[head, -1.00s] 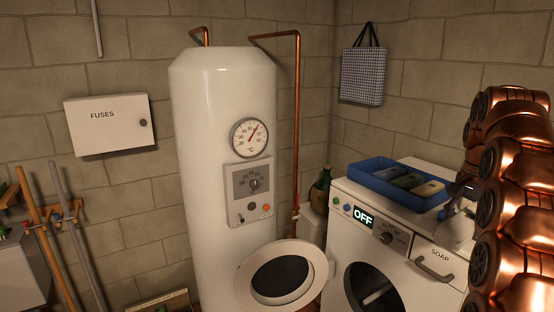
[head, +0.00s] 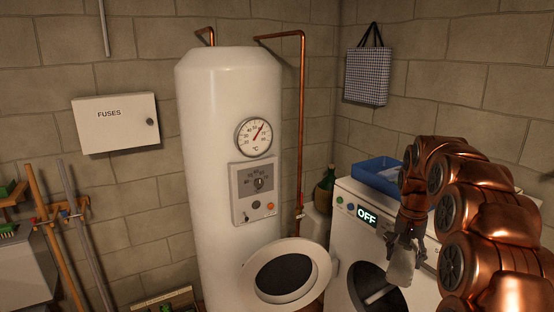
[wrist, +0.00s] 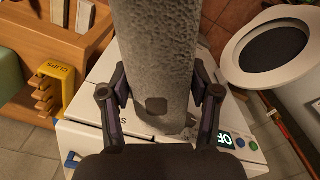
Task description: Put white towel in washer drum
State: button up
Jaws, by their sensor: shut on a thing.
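My gripper (head: 404,240) is shut on the white towel (head: 401,267), which looks greyish and hangs below it. In the wrist view the towel (wrist: 156,45) fills the space between the two dark fingers. The washer (head: 345,215) is white, with a lit OFF display. Its round door (head: 318,262) stands open to the left. The drum opening (head: 368,285) is dark, low in the head view and partly cut off by the frame. The towel is in front of the washer, right of the opening and outside it. My arm hides the washer's right part.
A blue tray (head: 372,178) sits on the washer top, partly behind my arm. A white water heater (head: 215,180) stands left of the door, with a green bottle (head: 325,190) behind. The wrist view shows a wooden shelf and a yellow CLIPS box (wrist: 55,88).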

jog(key=s+a+f+n, duration=0.3)
jog(key=a+f+n, duration=0.3)
jog(key=a+f, duration=0.7)
jog(key=shift+a, duration=0.9)
